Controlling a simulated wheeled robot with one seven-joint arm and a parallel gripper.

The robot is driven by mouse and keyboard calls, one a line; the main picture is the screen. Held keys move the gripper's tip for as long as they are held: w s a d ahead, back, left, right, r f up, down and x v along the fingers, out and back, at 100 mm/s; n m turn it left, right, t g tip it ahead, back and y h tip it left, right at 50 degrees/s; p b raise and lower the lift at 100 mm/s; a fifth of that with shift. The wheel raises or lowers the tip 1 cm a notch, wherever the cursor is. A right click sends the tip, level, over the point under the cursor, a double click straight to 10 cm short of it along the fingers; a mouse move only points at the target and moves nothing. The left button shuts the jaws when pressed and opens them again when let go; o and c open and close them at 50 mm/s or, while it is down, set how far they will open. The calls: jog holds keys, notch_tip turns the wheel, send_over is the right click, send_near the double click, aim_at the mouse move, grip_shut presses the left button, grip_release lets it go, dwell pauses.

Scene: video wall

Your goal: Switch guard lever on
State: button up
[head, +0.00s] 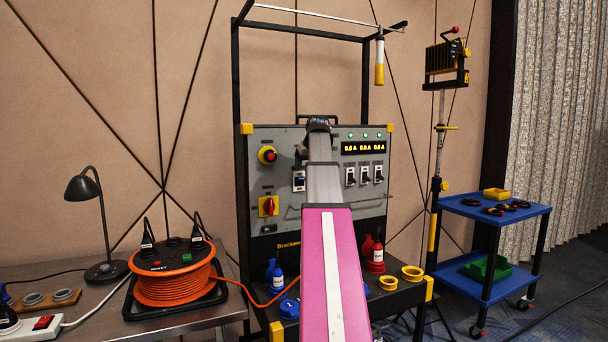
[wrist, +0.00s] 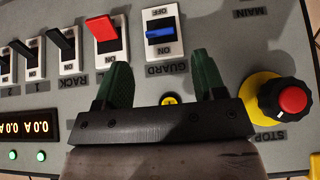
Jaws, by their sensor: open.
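The guard lever (wrist: 166,33) is a blue lever on a white plate labelled GUARD. In the wrist view the panel is upside down, with OFF at the plate's upper end and ON at its lower end. The lever juts out between the two marks; I cannot tell its exact tilt. In the head view the guard switch (head: 299,181) shows just left of my arm. My gripper (wrist: 164,72) is open and empty, its two green fingers apart, just below the guard plate in the wrist picture. In the head view my arm hides the fingers.
A red lever (wrist: 103,29) and black rack levers (wrist: 64,43) stand left of the guard switch in the wrist view. A red stop button (wrist: 287,97) is close to the right of my gripper. An orange cable reel (head: 172,276) stands on the left table.

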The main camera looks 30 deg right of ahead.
jog(key=shift+v, duration=2.05)
jog(key=shift+s, duration=0.1)
